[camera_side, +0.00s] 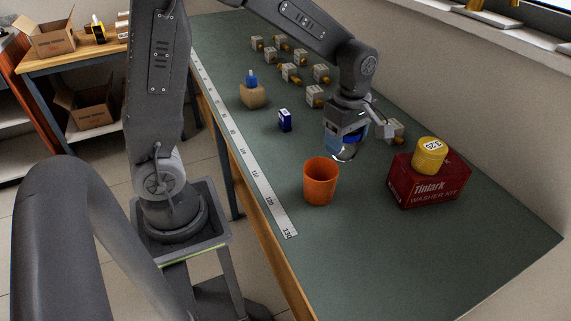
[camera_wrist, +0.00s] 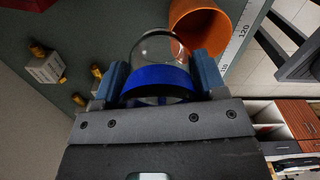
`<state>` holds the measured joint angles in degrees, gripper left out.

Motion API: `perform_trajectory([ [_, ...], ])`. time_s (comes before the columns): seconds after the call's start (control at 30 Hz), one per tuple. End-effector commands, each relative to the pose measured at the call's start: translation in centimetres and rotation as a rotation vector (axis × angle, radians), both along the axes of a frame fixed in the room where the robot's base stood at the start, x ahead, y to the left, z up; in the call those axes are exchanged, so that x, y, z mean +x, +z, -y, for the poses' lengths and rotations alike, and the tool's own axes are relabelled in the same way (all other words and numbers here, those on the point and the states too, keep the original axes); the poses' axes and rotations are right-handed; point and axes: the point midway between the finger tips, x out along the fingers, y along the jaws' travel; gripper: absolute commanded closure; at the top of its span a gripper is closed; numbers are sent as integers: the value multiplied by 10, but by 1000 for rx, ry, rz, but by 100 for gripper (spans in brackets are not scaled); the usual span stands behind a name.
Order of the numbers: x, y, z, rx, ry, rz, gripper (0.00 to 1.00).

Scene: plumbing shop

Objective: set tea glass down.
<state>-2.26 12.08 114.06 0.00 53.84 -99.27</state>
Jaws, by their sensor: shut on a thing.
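The tea glass, clear with a blue band, is between the two fingers of my gripper (camera_wrist: 161,78) in the wrist view, with its clear round end (camera_wrist: 157,46) pointing away from the gripper. My gripper is shut on it around the blue band. In the side view my gripper (camera_side: 347,138) points down over the green bench (camera_side: 390,260), behind and right of the orange cup. The glass (camera_side: 347,153) shows there only as a small clear edge below the fingers. I cannot tell how far it is above the bench.
The orange cup (camera_side: 321,182) stands close by and also shows in the wrist view (camera_wrist: 199,26). A red washer kit box (camera_side: 424,187) with a yellow container (camera_side: 429,155) on top is at the right. Several tagged brass fittings and a small blue box (camera_side: 285,120) stand farther back. The front bench is clear.

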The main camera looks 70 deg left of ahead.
Motion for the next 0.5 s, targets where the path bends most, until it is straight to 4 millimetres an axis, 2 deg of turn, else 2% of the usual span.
perform_trajectory([
  [0.03, -7, 2, -27, 0, 54, 2, 60],
  [0.2, -40, 6, -98, 0, 194, 1, 60],
  [0.4, -94, 8, -162, 0, 358, 1, 60],
  [0.5, -123, 8, -185, 0, 433, 1, 60],
])
